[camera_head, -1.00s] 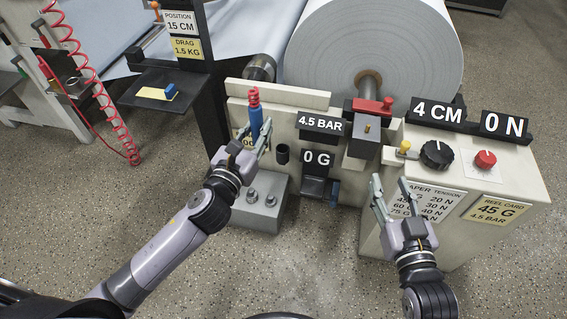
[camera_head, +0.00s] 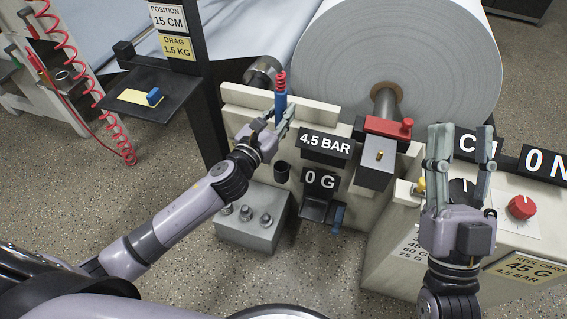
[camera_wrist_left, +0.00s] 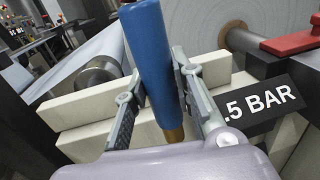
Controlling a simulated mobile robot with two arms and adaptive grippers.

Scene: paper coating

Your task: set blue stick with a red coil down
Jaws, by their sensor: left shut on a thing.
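The blue stick with a red coil (camera_head: 281,97) stands roughly upright in my left gripper (camera_head: 277,121), its red coil on top. In the left wrist view the blue stick (camera_wrist_left: 151,60) fills the space between the two fingers, and its brass-coloured lower tip shows below. My left gripper is shut on it, in front of the cream machine panel. The stick's red coil is out of the wrist view. My right gripper (camera_head: 457,148) is raised in front of the control box at the right, its fingers apart with nothing seen between them.
A dark cup-like holder (camera_head: 281,171) is on the panel below the left gripper. A grey block with several knobs (camera_head: 252,218) stands lower. The 0 G scale (camera_head: 318,187), a red clamp (camera_head: 388,127) and a large paper roll (camera_head: 395,60) are to the right. A black shelf (camera_head: 152,100) is at the left.

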